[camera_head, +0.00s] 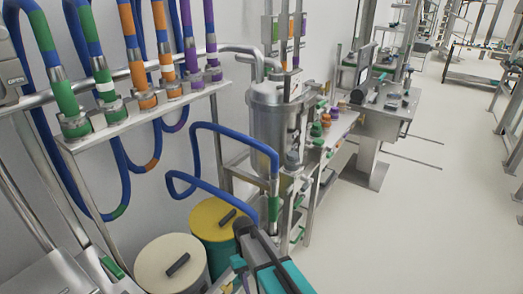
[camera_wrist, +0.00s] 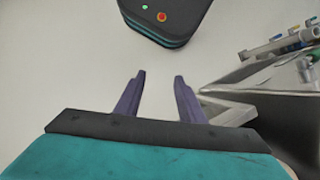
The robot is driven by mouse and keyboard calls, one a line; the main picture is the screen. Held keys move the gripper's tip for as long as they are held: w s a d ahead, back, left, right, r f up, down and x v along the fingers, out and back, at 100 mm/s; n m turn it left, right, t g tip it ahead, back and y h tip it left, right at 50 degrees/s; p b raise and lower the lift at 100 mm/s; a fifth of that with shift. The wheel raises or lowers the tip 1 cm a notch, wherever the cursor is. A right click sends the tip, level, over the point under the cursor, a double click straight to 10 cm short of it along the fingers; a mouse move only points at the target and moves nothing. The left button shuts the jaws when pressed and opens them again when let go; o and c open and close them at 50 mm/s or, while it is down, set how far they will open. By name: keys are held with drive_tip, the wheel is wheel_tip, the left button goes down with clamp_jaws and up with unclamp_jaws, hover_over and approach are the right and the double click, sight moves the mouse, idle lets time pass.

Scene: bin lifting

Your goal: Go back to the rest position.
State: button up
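My gripper (camera_wrist: 160,75) shows in the wrist view with its two purple fingers apart and nothing between them. Pale floor lies beyond the fingertips. In the head view, teal and dark parts of my arm show at the bottom centre, and the fingers cannot be made out there. A bin with a yellow lid (camera_head: 205,215) and a bin with a cream lid (camera_head: 150,265) stand just left of my arm. Each lid has a dark handle. Part of the yellow-lidded bin is hidden behind the cream one and my arm.
A metal rack (camera_head: 150,117) with several coloured hoses runs along the left wall. A blue hose (camera_head: 225,135) hangs close to my arm. A steel tank (camera_head: 270,115) and a metal bench (camera_head: 385,120) stand beyond. Open floor (camera_head: 410,230) lies to the right.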

drive_tip(key=s+d+f+m+y+b, duration=0.1)
drive_tip(key=s+d+f+m+b, duration=0.1)
drive_tip(key=s+d+f, duration=0.7)
drive_tip(key=s+d+f+m+g+y+b, duration=0.1)
drive_tip(key=s+d+f+m+b, duration=0.1)
drive_tip(key=s+d+f, duration=0.8)
drive_tip(key=shift+s+f+b, duration=0.4)
drive_tip(key=shift+s+f, duration=1.15)
drive_tip(key=shift+s, duration=0.8)
drive_tip(key=shift+d, duration=0.1)
drive_tip(key=shift+c, duration=0.6)
